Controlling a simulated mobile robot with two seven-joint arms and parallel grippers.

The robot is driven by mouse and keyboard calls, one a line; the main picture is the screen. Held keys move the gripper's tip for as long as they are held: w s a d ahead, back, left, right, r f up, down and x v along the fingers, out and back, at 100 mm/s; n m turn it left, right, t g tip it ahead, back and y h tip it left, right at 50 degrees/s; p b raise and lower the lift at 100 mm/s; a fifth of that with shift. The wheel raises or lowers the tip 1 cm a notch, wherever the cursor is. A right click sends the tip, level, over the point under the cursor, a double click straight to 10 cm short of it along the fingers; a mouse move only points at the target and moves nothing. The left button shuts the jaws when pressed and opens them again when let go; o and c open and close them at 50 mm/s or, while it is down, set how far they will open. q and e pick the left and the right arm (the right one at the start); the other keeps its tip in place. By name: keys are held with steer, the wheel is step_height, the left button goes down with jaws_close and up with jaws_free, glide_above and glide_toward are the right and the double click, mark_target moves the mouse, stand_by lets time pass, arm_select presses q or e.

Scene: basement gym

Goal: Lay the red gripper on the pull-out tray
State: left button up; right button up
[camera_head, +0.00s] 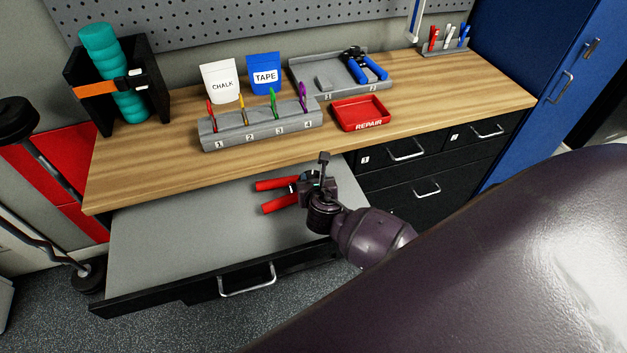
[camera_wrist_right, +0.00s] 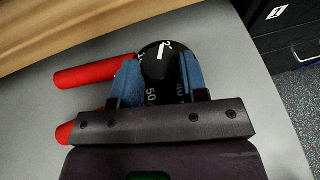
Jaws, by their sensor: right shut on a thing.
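The red gripper, a hand tool with two red handles (camera_head: 277,184), is over the pull-out tray (camera_head: 190,230), a grey drawer top pulled out below the workbench. My right gripper (camera_head: 312,184) is shut on the tool's dark, numbered dial end. In the right wrist view the dial (camera_wrist_right: 160,75) sits between my blue-padded fingers (camera_wrist_right: 163,85), and the red handles (camera_wrist_right: 92,74) point left. I cannot tell whether the tool touches the tray surface. My left gripper is not in view.
On the wooden bench (camera_head: 140,165) stand a numbered grey rack (camera_head: 262,130) with coloured clips, a red REPAIR tray (camera_head: 361,114) and a grey holder (camera_head: 340,88) with a blue-handled tool. Black drawers (camera_head: 400,170) are right of the tray. Most of the tray is clear.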

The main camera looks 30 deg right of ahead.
steer(key=shift+s+f, duration=0.1)
steer(key=shift+f, duration=0.2)
steer(key=o, duration=1)
steer(key=shift+r, duration=0.2)
steer(key=p+v, duration=0.1)
steer(key=v, duration=1.1)
